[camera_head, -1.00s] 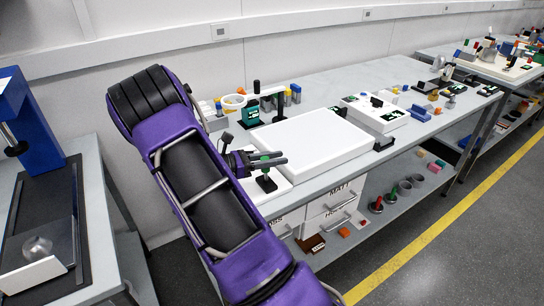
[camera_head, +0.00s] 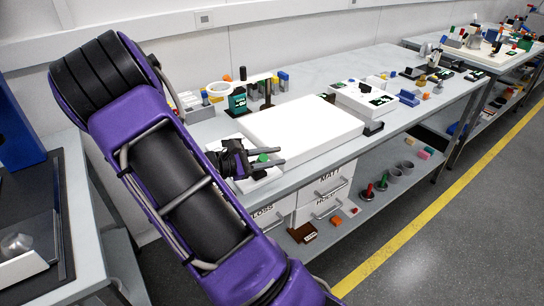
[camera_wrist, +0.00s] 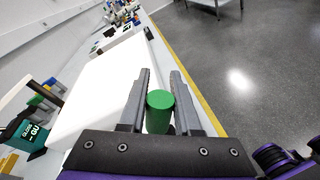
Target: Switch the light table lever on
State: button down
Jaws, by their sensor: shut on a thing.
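The light table (camera_head: 305,130) is a flat white box on the bench, also in the wrist view (camera_wrist: 98,88). The lever's green knob (camera_head: 263,158) is at its near left corner. In the wrist view the green knob (camera_wrist: 160,99) stands between the two grey fingers of my gripper (camera_wrist: 161,72). In the head view my gripper (camera_head: 281,156) reaches in from the left at knob height. It is shut on the knob. The lever's stem and base are mostly hidden by my gripper, so its tilt is hard to tell.
A teal labelled box (camera_head: 238,101) and a black post (camera_head: 275,88) stand behind the light table. White drawers (camera_head: 322,197) are below the bench edge. The floor in front is clear.

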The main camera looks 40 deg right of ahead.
jog(key=shift+f, duration=0.1)
dwell(0.3)
jog(key=c, duration=0.6)
grip_release()
jog(key=shift+a, duration=0.1)
jog(key=v, duration=1.7)
jog(key=shift+p, duration=0.4)
jog(key=shift+s+a, duration=0.1)
